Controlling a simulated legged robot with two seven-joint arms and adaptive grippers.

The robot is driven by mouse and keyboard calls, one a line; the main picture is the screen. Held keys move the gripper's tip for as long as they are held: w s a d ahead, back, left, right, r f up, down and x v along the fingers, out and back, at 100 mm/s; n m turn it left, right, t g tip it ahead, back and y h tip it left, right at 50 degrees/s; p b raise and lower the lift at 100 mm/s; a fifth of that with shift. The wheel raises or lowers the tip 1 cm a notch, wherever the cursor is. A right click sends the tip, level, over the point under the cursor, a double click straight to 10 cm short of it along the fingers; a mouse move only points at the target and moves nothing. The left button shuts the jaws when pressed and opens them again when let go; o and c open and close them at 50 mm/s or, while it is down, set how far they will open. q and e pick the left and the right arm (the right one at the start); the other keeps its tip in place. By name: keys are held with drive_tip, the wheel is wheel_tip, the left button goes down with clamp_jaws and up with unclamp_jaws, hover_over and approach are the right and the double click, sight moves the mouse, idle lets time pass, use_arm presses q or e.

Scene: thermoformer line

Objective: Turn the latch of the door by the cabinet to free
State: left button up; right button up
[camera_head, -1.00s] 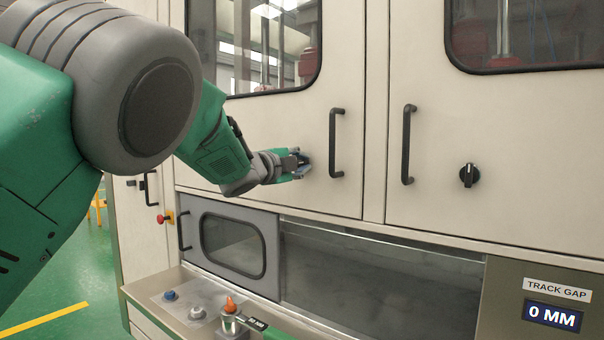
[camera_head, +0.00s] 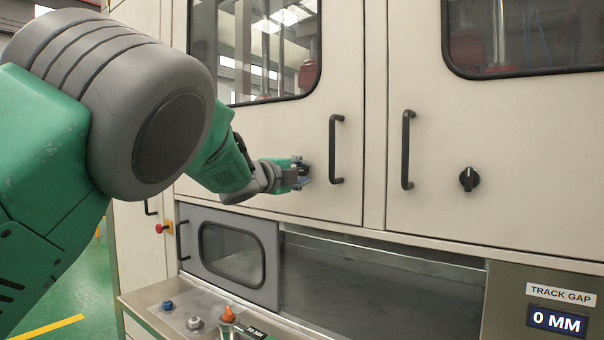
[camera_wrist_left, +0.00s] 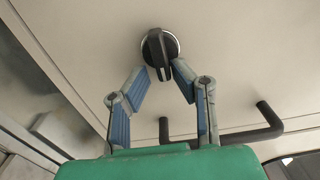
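In the left wrist view, a round black latch knob (camera_wrist_left: 158,47) with a raised grip bar sits on the cream door (camera_wrist_left: 240,60). My left gripper (camera_wrist_left: 164,72) is open, its two blue-padded fingertips just short of the knob, one on each side of the grip bar's lower end. In the head view the same left gripper (camera_head: 303,172) is at the left upper door (camera_head: 270,130), left of its black handle (camera_head: 336,148), and hides most of the knob. A similar black latch (camera_head: 468,178) shows on the right door. My right gripper is not in view.
The right door has its own black handle (camera_head: 407,150). Below is a small grey windowed door (camera_head: 270,225) beside an open dark bay. A ledge with an orange-tipped knob (camera_head: 229,315) and several buttons juts out below. A display (camera_head: 557,320) reads 0 MM.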

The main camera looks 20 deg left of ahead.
use_arm(q)
drive_tip(key=shift+w+d, duration=0.1)
drive_tip(key=shift+r, duration=0.1)
drive_tip(key=shift+s, duration=0.3)
drive_tip(key=v, duration=1.1)
drive_tip(key=shift+s, duration=0.1)
